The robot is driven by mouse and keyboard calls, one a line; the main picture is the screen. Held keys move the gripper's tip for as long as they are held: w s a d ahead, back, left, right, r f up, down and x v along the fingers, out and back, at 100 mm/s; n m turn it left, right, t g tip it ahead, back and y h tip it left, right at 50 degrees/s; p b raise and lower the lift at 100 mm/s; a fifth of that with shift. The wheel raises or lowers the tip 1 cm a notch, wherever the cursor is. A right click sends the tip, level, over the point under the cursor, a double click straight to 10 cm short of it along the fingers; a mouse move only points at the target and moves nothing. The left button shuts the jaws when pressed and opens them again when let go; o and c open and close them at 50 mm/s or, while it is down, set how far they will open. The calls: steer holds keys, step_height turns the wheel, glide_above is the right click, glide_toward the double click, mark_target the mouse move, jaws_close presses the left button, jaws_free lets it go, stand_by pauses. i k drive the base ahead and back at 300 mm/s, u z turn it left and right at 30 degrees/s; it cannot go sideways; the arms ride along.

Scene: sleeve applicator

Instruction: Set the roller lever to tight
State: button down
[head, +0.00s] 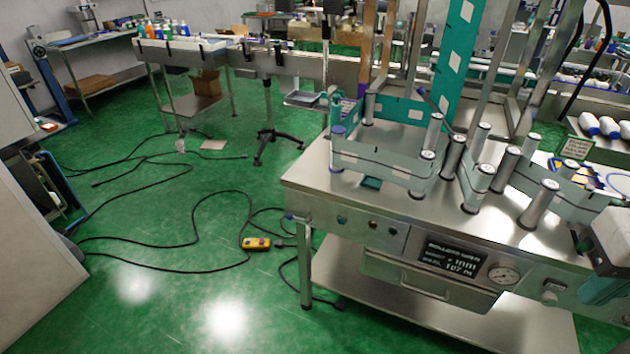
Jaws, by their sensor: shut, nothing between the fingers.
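The sleeve applicator is a steel table (310,180) with upright metal rollers (428,165) and a teal sleeve band (375,165) around them. A short rod with a blue-purple knob (290,216) sticks out at the table's front left corner; it looks like the roller lever, but I cannot be sure. The front display (452,256) seems to read rollers open, in small text. My gripper (579,238) is a small dark shape at the right edge, partly hidden by my grey and teal wrist. It is shut and empty, by the table's front right, far from the knob.
A yellow pendant (256,243) and black cables (150,268) lie on the green floor.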

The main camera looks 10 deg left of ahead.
mark_target(289, 217)
steer(key=u, duration=1.9)
steer(key=i, duration=0.65)
steer(key=z, duration=1.7)
